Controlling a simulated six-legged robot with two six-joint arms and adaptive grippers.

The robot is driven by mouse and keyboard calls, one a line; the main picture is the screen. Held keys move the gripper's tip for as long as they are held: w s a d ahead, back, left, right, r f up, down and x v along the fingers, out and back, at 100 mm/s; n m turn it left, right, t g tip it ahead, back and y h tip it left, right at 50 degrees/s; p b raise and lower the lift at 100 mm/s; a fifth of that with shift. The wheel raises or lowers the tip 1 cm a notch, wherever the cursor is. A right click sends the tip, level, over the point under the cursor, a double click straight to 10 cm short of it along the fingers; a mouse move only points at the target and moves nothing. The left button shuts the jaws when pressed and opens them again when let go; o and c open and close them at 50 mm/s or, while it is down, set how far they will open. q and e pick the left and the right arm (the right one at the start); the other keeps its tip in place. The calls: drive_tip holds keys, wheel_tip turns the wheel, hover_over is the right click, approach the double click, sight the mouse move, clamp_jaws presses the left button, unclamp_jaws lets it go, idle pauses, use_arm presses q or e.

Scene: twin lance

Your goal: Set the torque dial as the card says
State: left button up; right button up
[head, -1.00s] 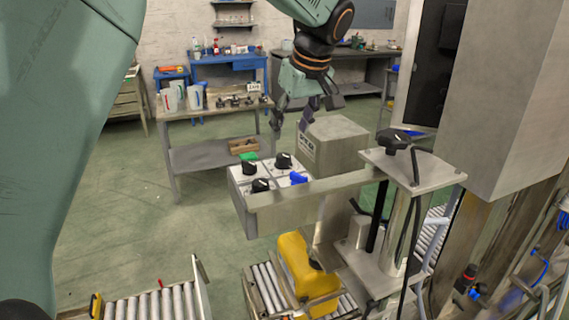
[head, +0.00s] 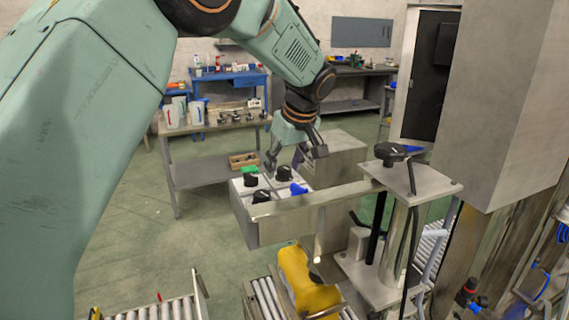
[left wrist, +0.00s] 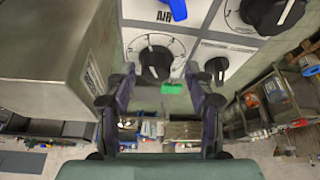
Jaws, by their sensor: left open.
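The control panel (head: 236,193) is a pale box top on a metal arm. It bears black knobs (head: 284,174), a blue knob (head: 299,189) and a green piece (head: 250,169). In the left wrist view a black dial (left wrist: 155,63) with a printed scale faces my left gripper (left wrist: 160,97). Beside it are a small black knob (left wrist: 215,67), a larger black dial (left wrist: 275,12) and the blue knob (left wrist: 177,8). My left gripper (head: 284,163) is open and empty, just above the panel's far edge. I cannot tell which is the torque dial. My right gripper is out of view.
A grey metal box (head: 335,155) stands close beside my left gripper. A post with a black handwheel (head: 390,152) stands right of the panel. A yellow object (head: 305,285) is below. A small white card (head: 254,103), unreadable, is on the back bench.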

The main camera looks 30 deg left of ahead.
use_arm(q)
drive_tip(key=shift+w+a+f, duration=0.2)
drive_tip(key=shift+w+f, duration=0.1)
drive_tip(key=shift+w, duration=0.05)
drive_tip(key=shift+c, duration=1.1)
drive_tip(key=shift+w, duration=0.15)
drive_tip(key=shift+c, duration=0.8)
drive_tip(key=shift+d, duration=0.15)
drive_tip(key=shift+c, duration=0.7)
drive_tip(key=shift+s+r, duration=0.2)
drive_tip(key=shift+s, duration=0.05)
drive_tip(key=c, duration=0.3)
drive_tip(key=shift+w+d, duration=0.1)
clamp_jaws()
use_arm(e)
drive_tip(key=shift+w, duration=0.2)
